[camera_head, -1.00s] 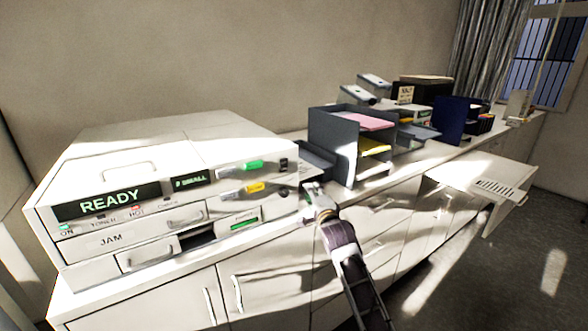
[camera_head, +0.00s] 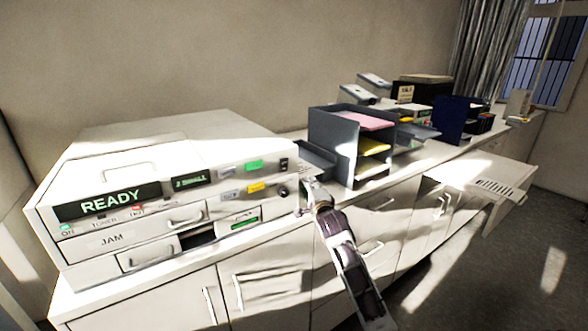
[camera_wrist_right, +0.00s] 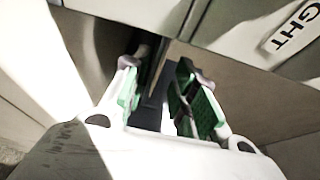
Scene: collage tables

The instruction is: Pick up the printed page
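A white printer (camera_head: 150,190) stands on the counter at the left, its panel reading "READY". A dark tray (camera_head: 318,158) juts out at its right side. I cannot make out a printed page for certain in either view. My right gripper (camera_head: 306,194) is beside the printer's front right corner, close to the counter's front edge. In the right wrist view its green-padded fingers (camera_wrist_right: 162,88) are apart, with a dark strip visible between them and no page seen there. My left gripper is not in view.
A dark paper organizer (camera_head: 343,150) right of the printer holds pink paper (camera_head: 360,121) and yellow paper (camera_head: 373,145). White cabinets (camera_head: 275,277) with handles lie below the counter. A blue binder (camera_head: 450,121) and a black box (camera_head: 424,91) stand further right.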

